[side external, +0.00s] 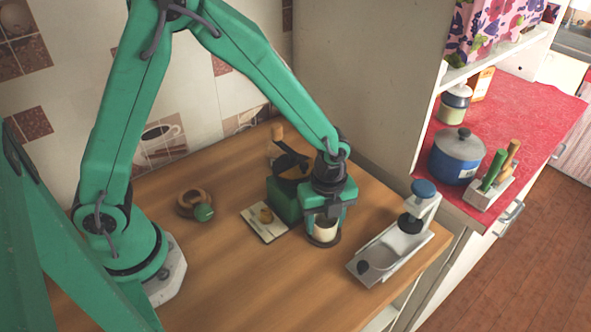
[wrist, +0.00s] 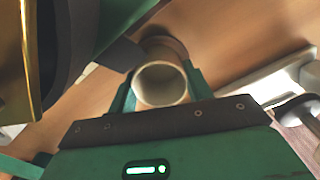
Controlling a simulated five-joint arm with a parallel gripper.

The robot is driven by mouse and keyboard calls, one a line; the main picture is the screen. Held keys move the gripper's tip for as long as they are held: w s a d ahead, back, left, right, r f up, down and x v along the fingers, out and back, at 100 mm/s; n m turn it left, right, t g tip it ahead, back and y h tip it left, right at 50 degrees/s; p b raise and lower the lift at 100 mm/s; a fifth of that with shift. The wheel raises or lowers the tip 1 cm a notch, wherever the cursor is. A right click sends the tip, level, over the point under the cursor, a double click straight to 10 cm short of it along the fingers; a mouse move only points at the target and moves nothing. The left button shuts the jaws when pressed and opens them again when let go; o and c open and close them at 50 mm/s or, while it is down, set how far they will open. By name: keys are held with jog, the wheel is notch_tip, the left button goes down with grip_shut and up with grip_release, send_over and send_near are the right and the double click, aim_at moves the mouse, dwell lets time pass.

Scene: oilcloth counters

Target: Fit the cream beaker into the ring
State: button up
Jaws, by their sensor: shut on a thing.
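The cream beaker (side external: 325,231) is upright between the fingers of my gripper (side external: 325,222), which is shut on it. In the wrist view I look down into the beaker's open, empty mouth (wrist: 160,83), with a green finger on each side. The ring (side external: 323,244) shows as a dark band at the beaker's foot, on the wooden counter. In the wrist view a brown arc of the ring (wrist: 169,46) shows past the beaker's far edge. The rest of the ring is hidden. I cannot tell whether the beaker's foot is inside the ring or just above it.
A green block with a dark pan (side external: 292,166) stands close behind my gripper. A small board (side external: 262,230) with a yellow item lies to the left. A grey metal stand with a blue knob (side external: 424,188) is to the right. A brown round object (side external: 187,204) sits far left.

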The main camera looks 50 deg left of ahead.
jog(key=shift+f, duration=0.15)
jog(key=o, duration=1)
notch_tip(320, 180, up, 12)
jog(key=shift+r, duration=0.15)
dwell(0.4)
dwell(0.4)
